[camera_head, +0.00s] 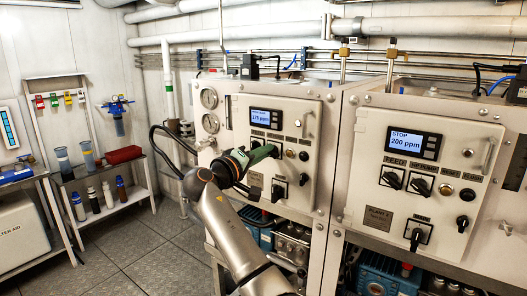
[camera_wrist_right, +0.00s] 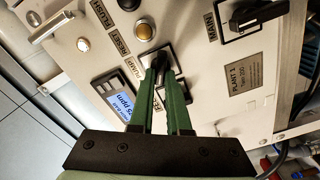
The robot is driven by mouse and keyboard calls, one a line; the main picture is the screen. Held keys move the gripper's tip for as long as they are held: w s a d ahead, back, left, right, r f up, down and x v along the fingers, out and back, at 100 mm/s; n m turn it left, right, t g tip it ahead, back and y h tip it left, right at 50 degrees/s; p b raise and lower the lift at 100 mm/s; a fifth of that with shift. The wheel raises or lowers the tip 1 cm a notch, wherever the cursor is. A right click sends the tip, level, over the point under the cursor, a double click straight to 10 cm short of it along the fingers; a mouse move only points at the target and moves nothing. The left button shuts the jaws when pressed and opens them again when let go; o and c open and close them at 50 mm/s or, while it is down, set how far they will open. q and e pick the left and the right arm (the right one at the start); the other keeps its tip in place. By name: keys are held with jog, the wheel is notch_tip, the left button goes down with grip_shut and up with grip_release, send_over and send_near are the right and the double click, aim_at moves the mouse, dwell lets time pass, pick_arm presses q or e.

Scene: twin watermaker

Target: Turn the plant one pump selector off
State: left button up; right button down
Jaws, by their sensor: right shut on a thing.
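The plant one panel (camera_head: 240,110) is the left of two pale control panels, with a lit display (camera_head: 266,118). My right gripper (camera_head: 272,150) reaches its selector row from the lower left, hiding part of that row. In the right wrist view its green fingers (camera_wrist_right: 166,75) are shut on a black selector knob, the pump selector (camera_wrist_right: 162,58), beside the "PUMP" label. The knob's handle is mostly between the fingertips, so its exact angle is hard to tell. My left gripper is not in view.
The main selector (camera_head: 278,190) sits below the gripper; it also shows in the right wrist view (camera_wrist_right: 255,15). A metal door handle (camera_wrist_right: 52,27) sticks out near the buttons. The second plant panel (camera_head: 370,150) stands right, its display reading STOP, 200 ppm. Shelves with bottles stand left.

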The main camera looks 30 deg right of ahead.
dwell(0.3)
jog(key=c, duration=0.9)
grip_release()
jog(key=b+v, duration=0.3)
jog(key=v, duration=0.9)
jog(key=shift+a, duration=0.25)
jog(key=shift+s, duration=0.1)
